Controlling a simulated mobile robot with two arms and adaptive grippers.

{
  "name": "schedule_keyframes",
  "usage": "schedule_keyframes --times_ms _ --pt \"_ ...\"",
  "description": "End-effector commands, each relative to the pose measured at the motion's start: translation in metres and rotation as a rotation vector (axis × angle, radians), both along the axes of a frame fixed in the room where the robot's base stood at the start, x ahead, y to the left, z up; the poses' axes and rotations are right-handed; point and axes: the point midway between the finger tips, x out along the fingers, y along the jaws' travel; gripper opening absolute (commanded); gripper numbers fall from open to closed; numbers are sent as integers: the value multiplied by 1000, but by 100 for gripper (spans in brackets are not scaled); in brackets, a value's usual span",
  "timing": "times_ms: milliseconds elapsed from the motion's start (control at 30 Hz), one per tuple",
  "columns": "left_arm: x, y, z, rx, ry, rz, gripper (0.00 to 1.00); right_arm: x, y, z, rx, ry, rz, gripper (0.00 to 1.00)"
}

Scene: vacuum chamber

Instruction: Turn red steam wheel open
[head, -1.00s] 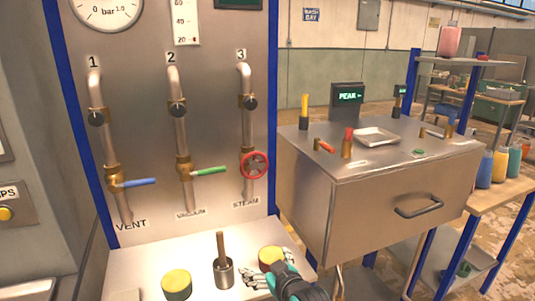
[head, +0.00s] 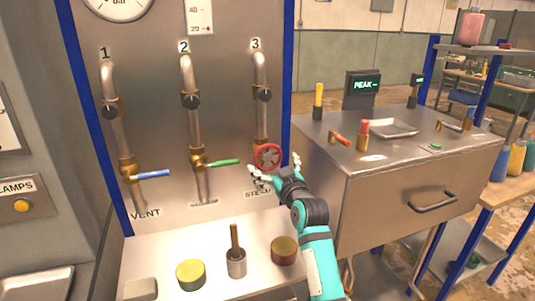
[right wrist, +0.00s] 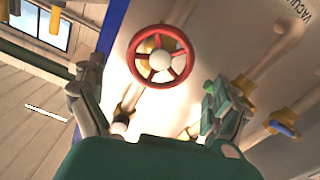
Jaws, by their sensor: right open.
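The red steam wheel (head: 267,157) sits on pipe 3, low on the steel panel (head: 225,130). It also shows in the right wrist view (right wrist: 161,54), with red spokes and a pale hub. My right gripper (head: 275,172) is open just in front of the wheel, with its fingers spread to either side in the head view. In the right wrist view my right gripper (right wrist: 158,98) has its two fingers apart and the wheel lies beyond them, between their lines. No contact shows. The STEAM label is partly hidden by the gripper. My left gripper is not in view.
A blue lever (head: 153,174) on pipe 1 and a green lever (head: 224,162) on pipe 2 are left of the wheel. A steel box (head: 400,190) stands right.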

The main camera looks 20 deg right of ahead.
Motion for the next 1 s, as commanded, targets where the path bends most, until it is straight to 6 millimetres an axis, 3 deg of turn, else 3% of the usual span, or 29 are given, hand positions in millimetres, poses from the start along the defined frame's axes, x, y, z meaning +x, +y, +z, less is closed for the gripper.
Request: schedule_keyframes --times_ms 100,300,767,1000 --pt "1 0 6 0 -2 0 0 24 1 2 2 1 1 100" --pt "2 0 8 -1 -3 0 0 50 1 1 0 0 0 100" --pt "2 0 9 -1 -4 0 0 59 2 0 0 0 0 100" --pt "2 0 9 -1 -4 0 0 59 2 0 0 0 0 69"
